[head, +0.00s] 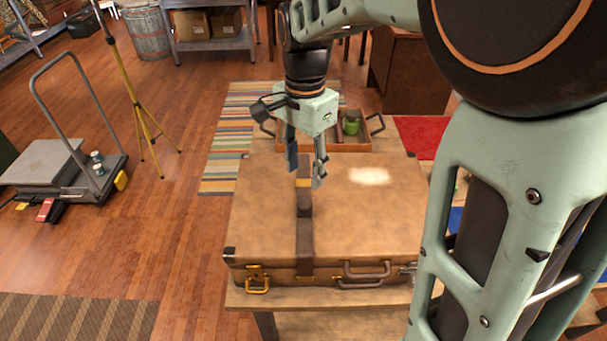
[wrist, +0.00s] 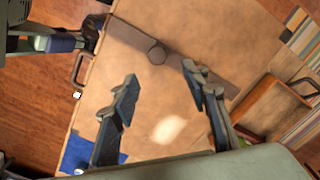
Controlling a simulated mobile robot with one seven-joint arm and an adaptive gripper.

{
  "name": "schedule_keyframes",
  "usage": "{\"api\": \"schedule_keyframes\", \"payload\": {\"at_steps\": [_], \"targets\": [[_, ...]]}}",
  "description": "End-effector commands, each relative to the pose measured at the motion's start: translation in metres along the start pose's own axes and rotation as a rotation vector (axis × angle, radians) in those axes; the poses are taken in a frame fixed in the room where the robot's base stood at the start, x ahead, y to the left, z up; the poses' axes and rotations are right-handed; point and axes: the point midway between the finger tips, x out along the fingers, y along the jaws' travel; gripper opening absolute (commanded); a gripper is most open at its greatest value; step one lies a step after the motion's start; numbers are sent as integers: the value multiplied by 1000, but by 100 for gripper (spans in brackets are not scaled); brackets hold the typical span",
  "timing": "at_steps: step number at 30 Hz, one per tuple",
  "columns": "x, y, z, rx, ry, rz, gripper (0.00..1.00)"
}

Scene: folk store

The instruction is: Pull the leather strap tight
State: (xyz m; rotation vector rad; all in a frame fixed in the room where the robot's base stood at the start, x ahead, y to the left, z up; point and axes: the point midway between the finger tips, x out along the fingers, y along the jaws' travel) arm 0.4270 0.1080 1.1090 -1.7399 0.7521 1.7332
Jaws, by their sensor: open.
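A tan suitcase (head: 262,215) lies shut on a wooden table. A dark brown leather strap (head: 304,235) runs over its lid from back to front and down the front face. A brass-coloured piece shows on the strap near the back. In the wrist view the strap (wrist: 195,72) crosses the lid diagonally, with a dark round piece on it. My gripper (head: 306,173) is open and empty, pointing down near the strap's back part. In the wrist view the fingers (wrist: 160,80) are spread apart. Whether a fingertip touches the strap or lid I cannot tell.
A wooden tray (head: 345,146) with a green jar (head: 351,122) stands behind the suitcase. The suitcase has a front handle (head: 364,272) and a brass latch (head: 257,279). A flat trolley (head: 60,170) and yellow tripod (head: 130,85) stand left. Floor left of the table is clear.

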Motion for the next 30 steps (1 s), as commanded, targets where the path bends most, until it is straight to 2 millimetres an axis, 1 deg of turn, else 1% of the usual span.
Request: {"api": "schedule_keyframes", "payload": {"at_steps": [1, 3, 8, 26, 30], "targets": [[-9, 0, 0, 1, 1, -2, 42], [-17, 0, 0, 1, 0, -1, 42], [-27, 0, 0, 0, 0, 0, 42], [-27, 0, 0, 0, 0, 1, 42], [-26, 3, -3, 14, 0, -1, 42]]}}
